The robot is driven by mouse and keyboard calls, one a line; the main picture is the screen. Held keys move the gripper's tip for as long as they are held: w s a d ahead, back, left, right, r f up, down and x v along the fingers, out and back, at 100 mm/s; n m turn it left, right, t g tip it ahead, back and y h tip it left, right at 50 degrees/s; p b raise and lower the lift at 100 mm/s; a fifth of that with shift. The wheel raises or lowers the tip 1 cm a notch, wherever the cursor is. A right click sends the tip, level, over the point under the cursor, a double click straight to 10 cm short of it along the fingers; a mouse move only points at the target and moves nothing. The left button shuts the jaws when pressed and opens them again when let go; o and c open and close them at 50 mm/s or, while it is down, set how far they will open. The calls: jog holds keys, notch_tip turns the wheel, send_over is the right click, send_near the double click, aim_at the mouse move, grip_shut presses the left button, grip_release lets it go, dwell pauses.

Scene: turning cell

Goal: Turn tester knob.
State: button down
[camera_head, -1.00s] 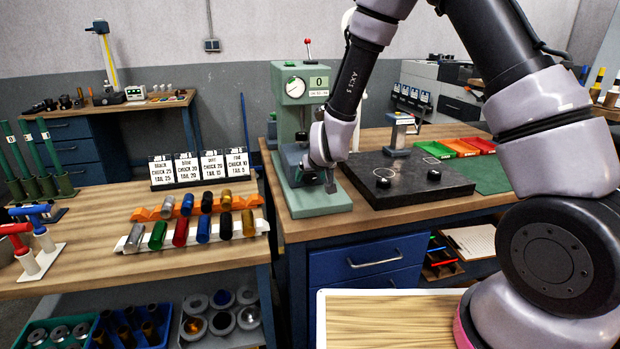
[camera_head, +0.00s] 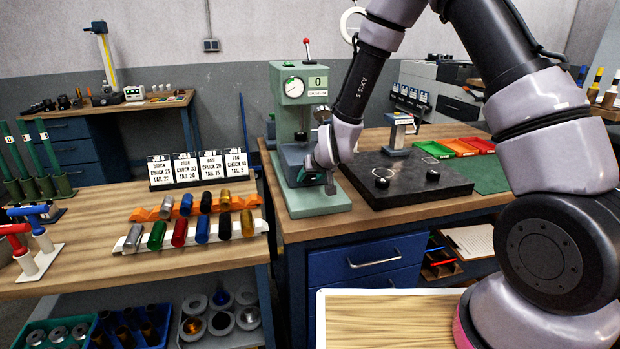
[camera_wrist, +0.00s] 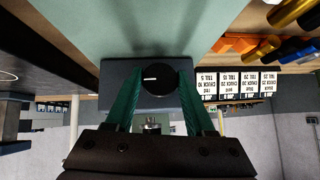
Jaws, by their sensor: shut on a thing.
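The tester (camera_head: 282,112) is a pale green press-like stand with a round dial and a "0" display, on the right bench. The wrist view shows its black knob (camera_wrist: 158,79) on the face of a dark grey block (camera_wrist: 118,76). The knob's white mark lies about level, left of its centre. My gripper (camera_wrist: 159,74) has one green finger on each side of the knob and is shut on it. In the head view my gripper (camera_head: 318,178) is at the tester's lower front, and the knob is hidden there.
A black plate (camera_head: 400,190) with small dark knobs lies right of the tester. Red, orange and green trays (camera_head: 467,147) lie behind it. On the left bench, racks (camera_head: 128,244) hold coloured cylinders near white cards (camera_head: 198,168).

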jog(key=shift+d+m+y, duration=0.1)
jog(key=shift+m+y, duration=0.3)
jog(key=shift+y, duration=0.3)
jog(key=shift+c, duration=1.4)
grip_release()
jog(key=v, duration=1)
jog(key=shift+s+d+r, duration=0.15)
jog(key=shift+s+r, duration=0.1)
jog(key=shift+r, duration=0.05)
